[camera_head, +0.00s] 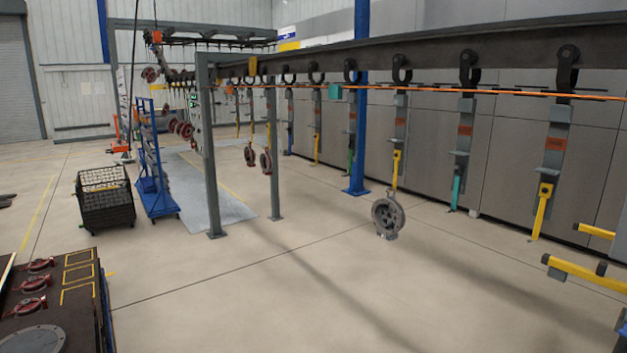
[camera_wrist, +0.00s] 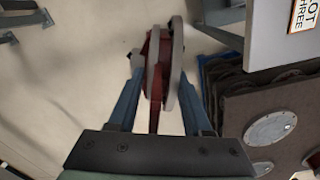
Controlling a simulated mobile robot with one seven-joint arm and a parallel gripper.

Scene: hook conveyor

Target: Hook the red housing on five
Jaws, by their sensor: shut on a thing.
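My gripper (camera_wrist: 159,78) shows in the wrist view with its two blue-grey fingers on either side of a red housing (camera_wrist: 153,62). It is shut on the housing, which has a grey round flange on its right side and is held above the pale floor. My gripper does not show in the head view. Several hangers hang from the overhead conveyor rail in the head view, among them one with a yellow hook (camera_head: 543,210) and one with a teal lower end (camera_head: 456,190). Their orange labels are too small to read, so I cannot tell which is five.
A grey wheel-like part (camera_head: 388,215) hangs on a yellow hook. More red housings (camera_head: 33,284) lie on a dark table at lower left. Yellow bars (camera_head: 585,275) jut in at right. A black crate (camera_head: 105,198) and blue rack (camera_head: 152,170) stand left. The middle floor is clear.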

